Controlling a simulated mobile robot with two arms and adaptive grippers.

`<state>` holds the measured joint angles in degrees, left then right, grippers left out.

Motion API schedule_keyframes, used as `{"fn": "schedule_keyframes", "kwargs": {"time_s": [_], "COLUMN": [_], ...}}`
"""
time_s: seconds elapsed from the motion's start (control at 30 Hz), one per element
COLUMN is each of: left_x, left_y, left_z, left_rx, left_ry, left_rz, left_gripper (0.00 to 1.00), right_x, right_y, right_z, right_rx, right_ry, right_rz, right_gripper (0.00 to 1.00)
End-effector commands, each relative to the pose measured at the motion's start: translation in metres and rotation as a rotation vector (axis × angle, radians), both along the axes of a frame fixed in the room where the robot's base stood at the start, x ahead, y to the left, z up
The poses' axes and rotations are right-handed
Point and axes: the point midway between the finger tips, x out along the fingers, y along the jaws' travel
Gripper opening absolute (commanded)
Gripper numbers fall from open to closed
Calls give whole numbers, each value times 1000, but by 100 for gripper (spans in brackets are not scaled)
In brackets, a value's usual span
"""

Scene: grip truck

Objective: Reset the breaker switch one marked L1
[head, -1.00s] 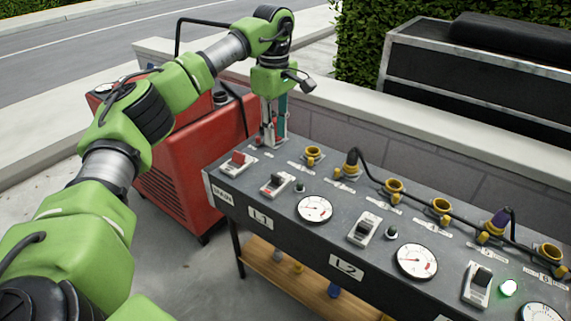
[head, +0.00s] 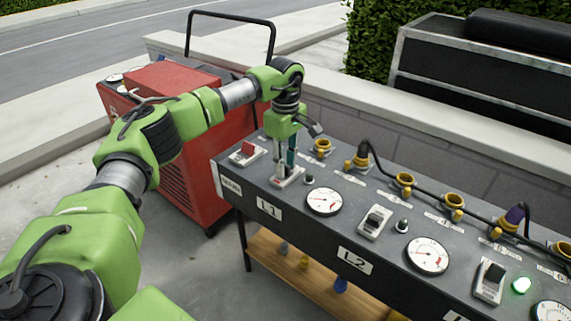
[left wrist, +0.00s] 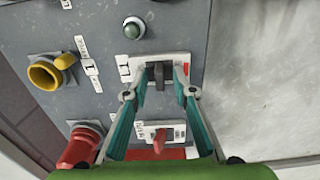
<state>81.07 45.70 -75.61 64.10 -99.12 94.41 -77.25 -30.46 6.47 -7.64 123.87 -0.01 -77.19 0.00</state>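The L1 breaker switch (head: 288,178) is a pale plate with a dark toggle on the grey panel, above the L1 label (head: 269,208). My left gripper (head: 284,170) points down over it and partly hides it in the head view. In the left wrist view, the gripper's (left wrist: 160,72) teal fingers are apart, one on each side of the dark toggle (left wrist: 159,76). I cannot tell whether they touch it. A small dark indicator lamp (head: 309,180) sits beside the switch. My right gripper is not in view.
A red-lever switch (head: 246,153) is close by on the left. The L2 switch (head: 375,222), gauges (head: 324,201) and yellow sockets (head: 323,147) line the panel (head: 340,225). A red generator (head: 190,150) stands left. A green lamp (head: 521,285) glows at right.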

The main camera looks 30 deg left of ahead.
Motion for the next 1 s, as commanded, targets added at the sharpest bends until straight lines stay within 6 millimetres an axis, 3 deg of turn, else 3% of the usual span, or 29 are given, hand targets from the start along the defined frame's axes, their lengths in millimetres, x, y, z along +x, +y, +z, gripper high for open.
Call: {"fn": "schedule_keyframes", "kwargs": {"time_s": [0.17, 0.27, 0.77, 1.0], "left_x": [0, 0, -4, -9], "left_y": [0, 0, 1, 2], "left_z": [0, 0, -1, -3], "left_rx": [0, 0, -4, -13], "left_ry": [0, 0, -50, -163], "left_rz": [0, 0, 0, 0], "left_gripper": [25, 0, 0, 0], "right_x": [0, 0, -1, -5], "right_y": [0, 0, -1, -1], "right_z": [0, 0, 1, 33], "right_rx": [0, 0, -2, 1], "right_ry": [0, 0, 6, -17], "right_rz": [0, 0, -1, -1], "right_gripper": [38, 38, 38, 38]}}
